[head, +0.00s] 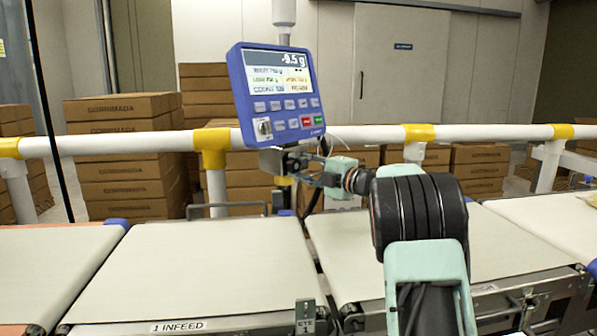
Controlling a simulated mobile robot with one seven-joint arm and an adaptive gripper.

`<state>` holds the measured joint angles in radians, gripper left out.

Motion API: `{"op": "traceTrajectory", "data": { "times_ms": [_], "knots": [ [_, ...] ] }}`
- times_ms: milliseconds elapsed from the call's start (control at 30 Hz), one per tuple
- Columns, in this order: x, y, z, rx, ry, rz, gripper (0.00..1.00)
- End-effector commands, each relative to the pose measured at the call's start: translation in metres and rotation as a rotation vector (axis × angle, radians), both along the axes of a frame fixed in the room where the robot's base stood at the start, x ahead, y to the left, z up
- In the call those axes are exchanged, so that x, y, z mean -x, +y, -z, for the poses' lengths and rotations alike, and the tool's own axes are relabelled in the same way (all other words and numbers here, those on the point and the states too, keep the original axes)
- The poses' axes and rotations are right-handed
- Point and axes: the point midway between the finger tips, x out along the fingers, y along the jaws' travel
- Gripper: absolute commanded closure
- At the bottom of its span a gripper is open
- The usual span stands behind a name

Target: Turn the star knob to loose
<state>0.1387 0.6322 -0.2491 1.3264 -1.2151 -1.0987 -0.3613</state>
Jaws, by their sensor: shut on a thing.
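My arm reaches in from the right, and my gripper (296,165) is at the mounting bracket (272,161) just under the blue display unit (278,92). Its fingers point left and are shut on the star knob at the side of the bracket. The knob is small and mostly hidden between the fingers, so I cannot tell its turn angle or whether it is tight or loose. The display unit is tilted and reads about -9.5 g.
A white rail (358,137) with yellow joints runs behind the bracket. Pale belts, including the infeed belt (190,268), lie below, with a sensor post (305,316) in front. Stacked cartons (120,140) stand behind the rail.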

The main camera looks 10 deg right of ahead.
Motion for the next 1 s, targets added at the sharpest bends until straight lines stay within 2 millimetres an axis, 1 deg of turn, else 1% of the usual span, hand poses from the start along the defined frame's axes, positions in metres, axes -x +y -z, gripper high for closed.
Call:
{"op": "traceTrajectory", "data": {
  "times_ms": [567, 600, 733, 767, 1000],
  "knots": [
    [-0.0001, 0.0, -0.0007, 0.028, -0.022, 0.0, 0.95],
    [-0.0001, 0.0, -0.0007, 0.028, -0.022, 0.001, 0.68],
    [0.0, 0.0, -0.0006, 0.027, -0.021, 0.0, 0.54],
    [0.0, 0.0, -0.0005, 0.027, -0.021, 0.0, 0.53],
    [0.0002, -0.0003, -0.0004, 0.027, -0.021, 0.0, 0.53]
  ]
}}
